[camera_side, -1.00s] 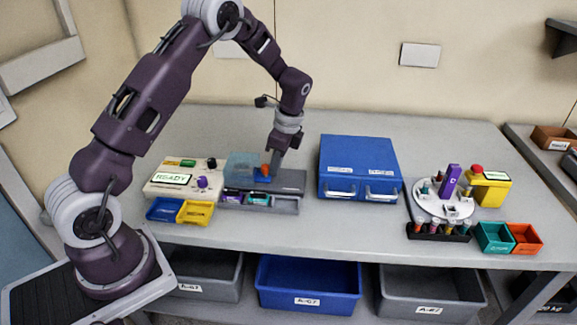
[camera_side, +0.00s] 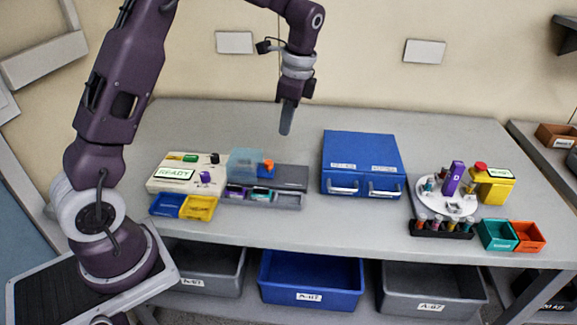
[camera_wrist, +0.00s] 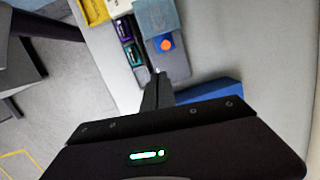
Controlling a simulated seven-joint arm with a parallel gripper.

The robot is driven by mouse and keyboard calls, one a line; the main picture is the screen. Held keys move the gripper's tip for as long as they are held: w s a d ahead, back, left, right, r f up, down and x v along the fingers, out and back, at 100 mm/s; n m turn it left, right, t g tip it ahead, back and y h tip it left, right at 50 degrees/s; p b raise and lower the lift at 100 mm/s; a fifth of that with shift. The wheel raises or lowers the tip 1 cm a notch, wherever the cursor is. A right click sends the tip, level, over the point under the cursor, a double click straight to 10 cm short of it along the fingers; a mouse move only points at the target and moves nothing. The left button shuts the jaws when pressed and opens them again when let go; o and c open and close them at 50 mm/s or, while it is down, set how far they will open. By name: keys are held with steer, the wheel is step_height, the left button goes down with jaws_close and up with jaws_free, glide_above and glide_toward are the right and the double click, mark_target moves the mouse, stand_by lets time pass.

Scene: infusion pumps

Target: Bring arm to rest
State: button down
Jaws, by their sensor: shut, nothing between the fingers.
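My gripper (camera_side: 286,130) is shut and empty, pointing down, high above the table between the grey pump station and the blue drawer box. In the wrist view my gripper's fingers (camera_wrist: 157,80) are together with nothing between them. The grey station (camera_side: 291,178) has a clear blue cover (camera_side: 245,163) and an orange knob (camera_side: 268,164). A tray at its front holds dark cartridges with purple and teal parts.
The blue drawer box (camera_side: 360,157) stands right of the station. A READY panel (camera_side: 172,185), blue bin (camera_side: 166,205) and yellow bin (camera_side: 199,208) are at left. A white carousel (camera_side: 446,199) and yellow box (camera_side: 494,190) stand at right. The table's back (camera_side: 210,120) is clear.

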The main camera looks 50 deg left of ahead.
steer(key=s+d+r+n+t, duration=0.25)
steer(key=s+d+r, duration=0.25)
steer(key=s+r, duration=0.35)
steer(key=s+d+n+t+h, duration=0.1)
steer(key=s+d+n+t, duration=0.1)
steer(key=s, duration=0.7)
steer(key=s+d+n+t+h, duration=0.1)
steer(key=s+d+n+t, duration=0.1)
steer(key=s+d+n, duration=0.3)
steer(key=s+r, duration=0.1)
steer(key=s, duration=0.3)
steer(key=shift+d+n, duration=0.25)
steer(key=shift+n, duration=0.1)
steer(key=shift+s, duration=0.1)
